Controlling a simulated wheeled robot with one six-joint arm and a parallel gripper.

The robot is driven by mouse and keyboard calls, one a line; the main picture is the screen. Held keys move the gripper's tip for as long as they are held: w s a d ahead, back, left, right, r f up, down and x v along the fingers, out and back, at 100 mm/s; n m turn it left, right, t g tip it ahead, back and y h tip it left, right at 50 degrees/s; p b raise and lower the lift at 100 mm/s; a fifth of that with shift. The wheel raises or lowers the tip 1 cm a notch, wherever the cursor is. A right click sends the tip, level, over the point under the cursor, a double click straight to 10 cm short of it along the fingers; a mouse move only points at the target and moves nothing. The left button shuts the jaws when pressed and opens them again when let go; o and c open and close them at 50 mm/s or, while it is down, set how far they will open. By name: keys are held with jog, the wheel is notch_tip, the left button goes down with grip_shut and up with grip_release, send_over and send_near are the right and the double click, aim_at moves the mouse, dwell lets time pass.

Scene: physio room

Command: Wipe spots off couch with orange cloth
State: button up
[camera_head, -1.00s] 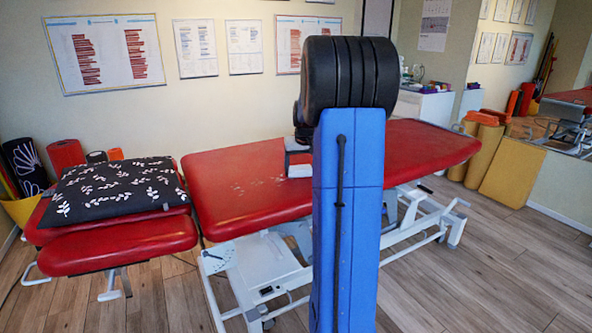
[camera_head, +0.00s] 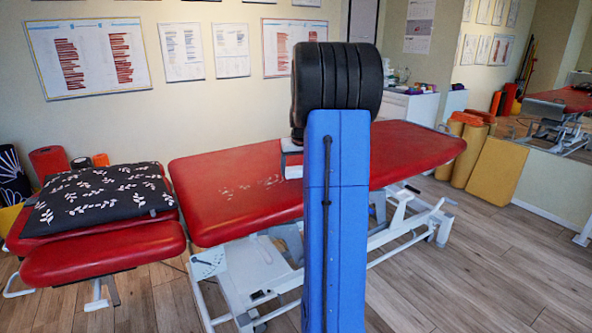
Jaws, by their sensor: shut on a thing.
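The red couch (camera_head: 225,208) stands behind my blue column, its long padded top running from lower left to upper right. Pale spots (camera_head: 236,189) mark its top left of the column, with more (camera_head: 271,182) closer to it. A small grey and white part at the end of my arm, likely my gripper (camera_head: 291,150), peeks out left of the column over the couch. Its fingers are hidden, so their grip does not show. I see no orange cloth; the column and black arm links may hide it.
A separate red padded section (camera_head: 103,252) with a black leaf-patterned pillow (camera_head: 100,197) is at left. Yellow blocks (camera_head: 497,170) stand by the wall at right. White frame legs and levers (camera_head: 415,215) stick out under the couch. The wooden floor at right is clear.

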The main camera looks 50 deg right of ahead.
aim_at(289, 171)
jog(key=shift+w+a+r, duration=0.1)
jog(key=shift+w+a, duration=0.15)
jog(key=shift+a, duration=0.5)
jog(key=shift+w+a, duration=0.2)
jog(key=shift+a, duration=0.55)
jog(key=shift+w+a, duration=0.3)
jog(key=shift+a, duration=0.8)
jog(key=shift+w+a, duration=0.3)
jog(key=shift+a, duration=0.75)
jog(key=shift+w+a, duration=0.3)
jog(key=shift+a, duration=0.8)
jog(key=shift+w+a, duration=0.25)
jog(key=shift+a, duration=0.55)
jog(key=shift+w+a, duration=0.2)
jog(key=shift+a, duration=0.55)
jog(key=shift+w+a+f, duration=0.1)
jog(key=shift+w+a, duration=0.15)
jog(key=shift+a, duration=0.6)
jog(key=shift+w+a+f, duration=0.1)
jog(key=shift+w+a, duration=0.1)
jog(key=shift+a, duration=0.65)
